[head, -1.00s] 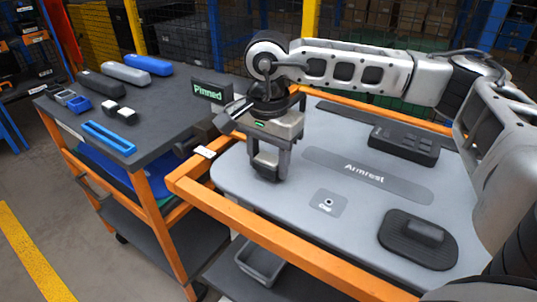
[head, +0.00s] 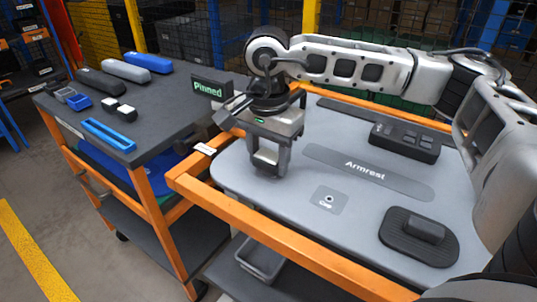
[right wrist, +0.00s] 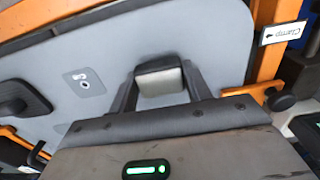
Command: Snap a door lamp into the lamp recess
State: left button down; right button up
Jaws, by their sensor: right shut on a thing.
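My right gripper (head: 266,165) points down over the near left corner of the grey door panel (head: 235,170). It is shut on a small dark block with a pale grey face, the door lamp, which shows between the fingers in the right wrist view (right wrist: 160,78). The fingertips and lamp are close to the panel surface; I cannot tell whether they touch it. The lamp recess is not visible; the gripper and lamp cover that part of the panel. Two similar small blocks with white faces (head: 126,113) stand on the left cart. My left gripper is not in view.
An orange frame (head: 250,238) surrounds the panel. The panel carries an Armrest strip (head: 365,172), a Cap mark (head: 328,200), a switch block (head: 405,142) and a dark oval piece (head: 418,238). The left cart (head: 150,135) holds long bars, a blue tray and a "Pinned" sign (head: 208,89).

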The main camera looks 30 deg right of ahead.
jog(key=shift+f+b, duration=0.7)
jog(key=shift+b, duration=0.05)
dwell(1.2)
jog(key=shift+f, duration=0.25)
